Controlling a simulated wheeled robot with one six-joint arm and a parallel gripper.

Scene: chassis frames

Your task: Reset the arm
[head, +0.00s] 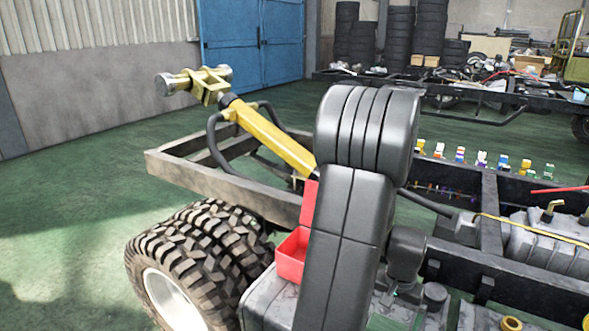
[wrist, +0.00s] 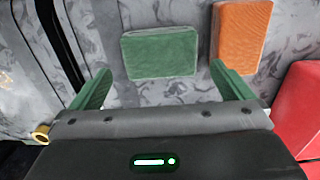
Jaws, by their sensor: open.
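My arm (head: 350,215), dark grey and bent at a ribbed joint, stands upright in the middle of the head view. Its far end is hidden there behind its own links. In the wrist view my gripper (wrist: 160,67) has its two green fingers wide apart with nothing held between them. A flat green block (wrist: 160,52) lies on the mottled grey surface beyond the fingertips, roughly centred between them. An orange block (wrist: 240,36) lies to its right, outside the right finger.
A red open box (head: 291,256) stands left of my arm and shows at the wrist view's right edge (wrist: 302,108). The chassis frame (head: 225,187), yellow strut (head: 270,138) and tyres (head: 200,262) are close by. Small coloured items (head: 480,160) line the far rail. Green floor is clear at left.

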